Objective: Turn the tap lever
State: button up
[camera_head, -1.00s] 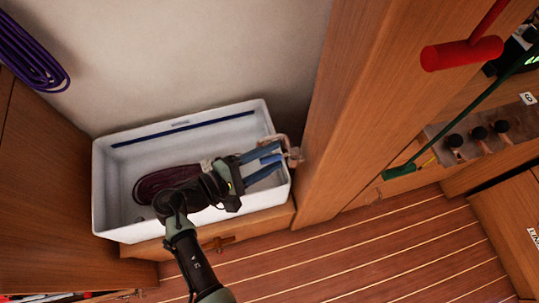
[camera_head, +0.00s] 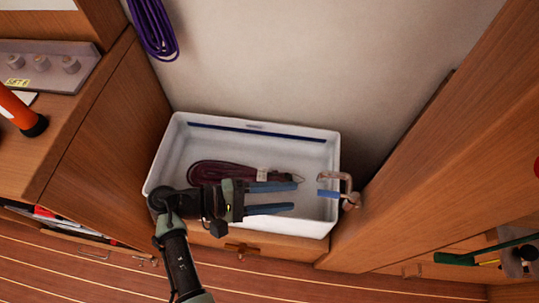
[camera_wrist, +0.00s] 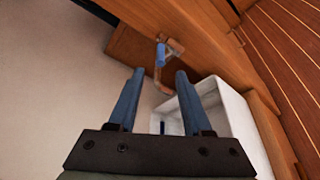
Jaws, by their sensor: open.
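The tap (camera_head: 348,186) is a copper-coloured fixture at the right end of the white basin, by the wooden panel. Its blue lever (camera_head: 328,194) points left in the head view, over the basin's right rim. In the wrist view the blue lever (camera_wrist: 161,54) and copper tap (camera_wrist: 174,48) show ahead, beyond the fingertips. My gripper (camera_head: 295,194) has two blue fingers, spread and empty, above the basin and pointing right at the lever. A gap separates the fingertips from the lever. The wrist view shows the fingers (camera_wrist: 160,75) open with nothing between them.
The white basin (camera_head: 177,140) holds a coiled dark-red line (camera_head: 210,168). A purple coil (camera_head: 153,25) hangs on the wall above. A wooden panel (camera_head: 430,150) stands close right of the tap; a wooden cabinet (camera_head: 110,150) stands at left.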

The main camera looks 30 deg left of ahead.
jog(key=v, duration=0.2)
jog(key=shift+s+a, duration=0.2)
jog(key=shift+a, duration=0.05)
jog(key=shift+w+r, duration=0.1)
